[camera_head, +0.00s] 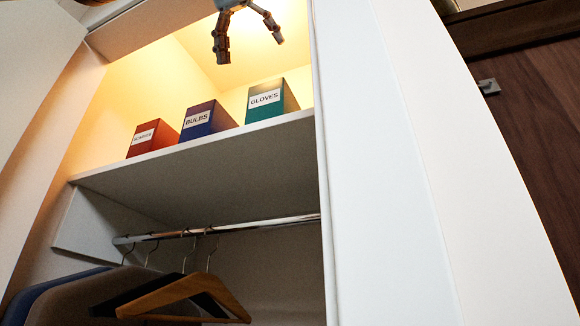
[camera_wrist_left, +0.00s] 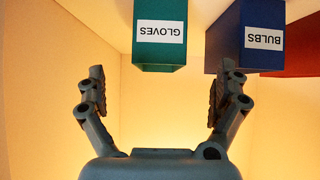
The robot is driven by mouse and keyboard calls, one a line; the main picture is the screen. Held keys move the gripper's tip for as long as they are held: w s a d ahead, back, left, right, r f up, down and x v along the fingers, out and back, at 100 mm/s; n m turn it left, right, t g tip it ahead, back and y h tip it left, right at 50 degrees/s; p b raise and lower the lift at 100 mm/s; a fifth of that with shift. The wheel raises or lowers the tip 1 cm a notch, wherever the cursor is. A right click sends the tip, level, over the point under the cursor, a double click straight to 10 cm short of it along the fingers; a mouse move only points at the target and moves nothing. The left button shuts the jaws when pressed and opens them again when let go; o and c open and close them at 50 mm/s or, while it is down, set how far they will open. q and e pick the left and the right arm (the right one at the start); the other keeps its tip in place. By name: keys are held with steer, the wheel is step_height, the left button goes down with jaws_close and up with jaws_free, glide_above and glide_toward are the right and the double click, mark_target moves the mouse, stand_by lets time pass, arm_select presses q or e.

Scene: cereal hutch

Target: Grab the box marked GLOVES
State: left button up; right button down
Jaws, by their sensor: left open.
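The green box marked GLOVES (camera_head: 268,103) stands at the right end of a lit shelf in the head view. In the left wrist view the GLOVES box (camera_wrist_left: 160,52) appears upside down at the top, between the finger lines but beyond the tips. My left gripper (camera_head: 248,42) is open and empty, above the shelf and apart from the box. Its two spread fingers also show in the left wrist view (camera_wrist_left: 157,92). My right gripper does not show.
A blue box marked BULBS (camera_head: 208,119) stands left of GLOVES, and a red box (camera_head: 152,138) is further left. The shelf (camera_head: 200,160) has a wall on its right. Below it are a rail (camera_head: 230,226) and a wooden hanger (camera_head: 190,292).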

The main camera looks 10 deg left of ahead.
arm_select(q)
steer(key=w+p, duration=0.3)
steer(key=w+d+p, duration=0.1)
steer(key=w+p, duration=0.3)
steer(key=w+d+r+p, duration=0.1)
steer(key=w+p, duration=0.2)
steer(key=p, duration=0.1)
steer(key=shift+w, duration=0.25)
steer(key=shift+w+d+f, duration=0.1)
steer(key=shift+w+f, duration=0.05)
steer(key=shift+w, duration=0.05)
steer(key=p+x, duration=0.5)
steer(key=p, duration=0.1)
steer(key=shift+f, duration=0.1)
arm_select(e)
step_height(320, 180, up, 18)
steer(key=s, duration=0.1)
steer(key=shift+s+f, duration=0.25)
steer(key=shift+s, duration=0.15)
